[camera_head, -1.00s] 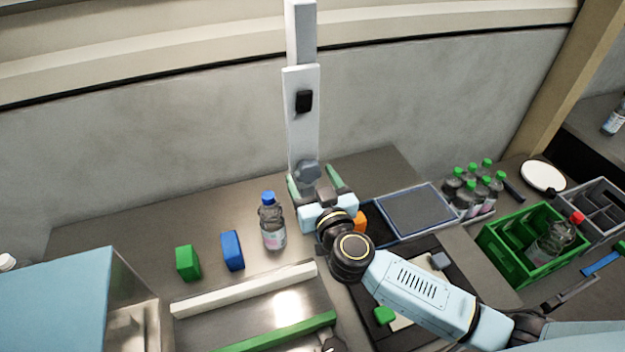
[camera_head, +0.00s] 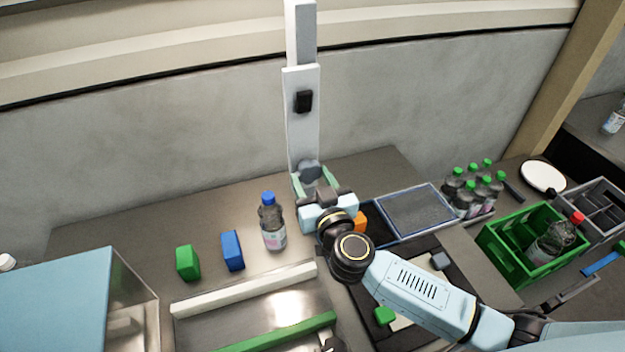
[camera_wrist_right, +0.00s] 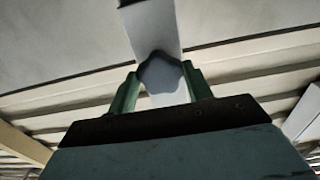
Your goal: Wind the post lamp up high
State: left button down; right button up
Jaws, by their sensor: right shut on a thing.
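The post lamp's white post (camera_head: 303,132) stands upright against the wall in the head view, with a small black block on its face. A grey lobed knob (camera_head: 309,171) sits low on the front of the post. My right gripper (camera_head: 314,180) is shut on the knob, with one green finger on each side. In the right wrist view the knob (camera_wrist_right: 162,76) fills the gap between the fingers (camera_wrist_right: 160,88), and the post (camera_wrist_right: 152,28) rises behind it. The lamp's head is not visible. My left gripper is not in view.
A blue-capped bottle (camera_head: 272,222), a blue block (camera_head: 232,250) and a green block (camera_head: 188,263) stand left of my right gripper. A grey-rimmed tray (camera_head: 388,243) lies to its right. Farther right are green-capped bottles (camera_head: 478,188) and a green crate (camera_head: 497,262).

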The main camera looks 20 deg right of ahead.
dwell(0.8)
jog(key=o, duration=1)
jog(key=shift+c, duration=0.2)
jog(key=s, duration=1.3)
jog(key=shift+s+d, duration=0.2)
jog(key=shift+s, duration=0.05)
